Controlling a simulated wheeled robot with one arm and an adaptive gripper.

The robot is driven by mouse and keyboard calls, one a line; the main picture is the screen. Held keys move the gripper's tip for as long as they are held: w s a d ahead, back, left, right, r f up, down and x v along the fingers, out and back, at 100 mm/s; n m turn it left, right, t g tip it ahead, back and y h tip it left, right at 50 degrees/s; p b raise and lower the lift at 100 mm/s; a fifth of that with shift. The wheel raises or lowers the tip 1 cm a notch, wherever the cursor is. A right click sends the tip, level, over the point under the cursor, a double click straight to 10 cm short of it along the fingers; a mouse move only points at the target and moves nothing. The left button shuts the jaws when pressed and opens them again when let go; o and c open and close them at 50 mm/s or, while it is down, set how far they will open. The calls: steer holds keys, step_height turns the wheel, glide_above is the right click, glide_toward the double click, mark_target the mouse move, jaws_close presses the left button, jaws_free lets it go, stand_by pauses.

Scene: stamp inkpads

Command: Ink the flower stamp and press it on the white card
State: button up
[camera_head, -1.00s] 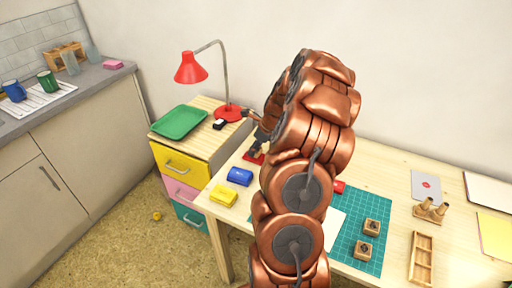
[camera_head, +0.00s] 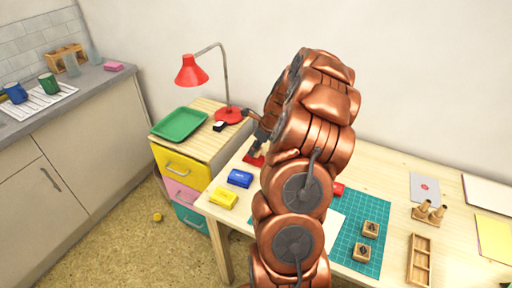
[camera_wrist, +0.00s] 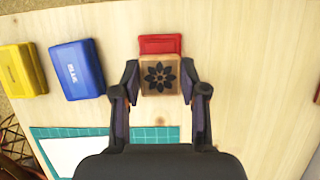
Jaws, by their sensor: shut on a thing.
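The flower stamp, a small wooden block with a dark flower on its upper face (camera_wrist: 160,77), is between the fingers of my gripper (camera_wrist: 160,82), which is shut on it. In the wrist view the red inkpad (camera_wrist: 160,44) shows just beyond the stamp and is partly hidden by it. I cannot tell whether the stamp touches the pad. In the head view the red inkpad (camera_head: 252,160) lies under my gripper (camera_head: 257,149) at the table's back left. The white card (camera_wrist: 62,158) lies on the green mat (camera_wrist: 150,135), partly hidden by my gripper's body; my arm covers part of it in the head view.
Blue (camera_wrist: 78,70) and yellow (camera_wrist: 22,70) inkpads lie left of the red one. Two other stamps (camera_head: 370,229) (camera_head: 361,252) stand on the mat. A wooden tray (camera_head: 420,258) and a wooden holder (camera_head: 429,212) are at right. A red lamp (camera_head: 229,115) stands at back left.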

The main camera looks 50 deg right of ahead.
steer(key=shift+r+p, duration=1.35)
steer(key=shift+r, duration=1.3)
